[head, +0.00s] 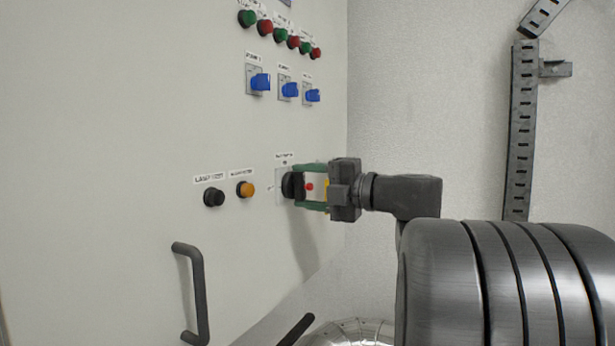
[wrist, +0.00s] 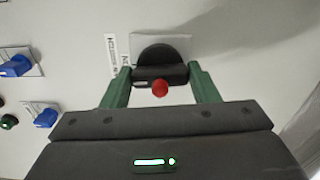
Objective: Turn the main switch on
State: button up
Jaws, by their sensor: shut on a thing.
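The main switch (head: 288,185) is a black rotary knob on a pale square plate, low on the right part of the cabinet front. In the wrist view the switch (wrist: 158,55) shows as a dark round base with a black handle bar across it. My gripper (head: 300,186) has its green fingers on either side of the handle and is shut on it. The gripper also shows in the wrist view (wrist: 162,80), with a finger at each end of the handle. A red round part shows between the fingers. The switch's on and off marks are too small to read.
Left of the switch are an orange button (head: 245,189) and a black lamp test button (head: 213,197). Above are blue switches (head: 260,82) and rows of green and red buttons (head: 265,27). A dark door handle (head: 197,290) sticks out at lower left.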

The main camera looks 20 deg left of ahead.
jog(key=shift+m+p, duration=0.35)
jog(key=shift+m, duration=0.25)
jog(key=o, duration=1)
jog(key=shift+s+d+b, duration=0.2)
jog(key=shift+d+b, duration=0.4)
jog(key=shift+d, duration=1.7)
jog(key=shift+s+d+b, duration=0.15)
jog(key=shift+d+b, duration=0.5)
jog(key=shift+d, duration=1.65)
jog(key=shift+s+d+b, duration=0.2)
jog(key=shift+d+b, duration=0.4)
jog(key=shift+d, duration=1.7)
jog(key=shift+a, duration=0.1)
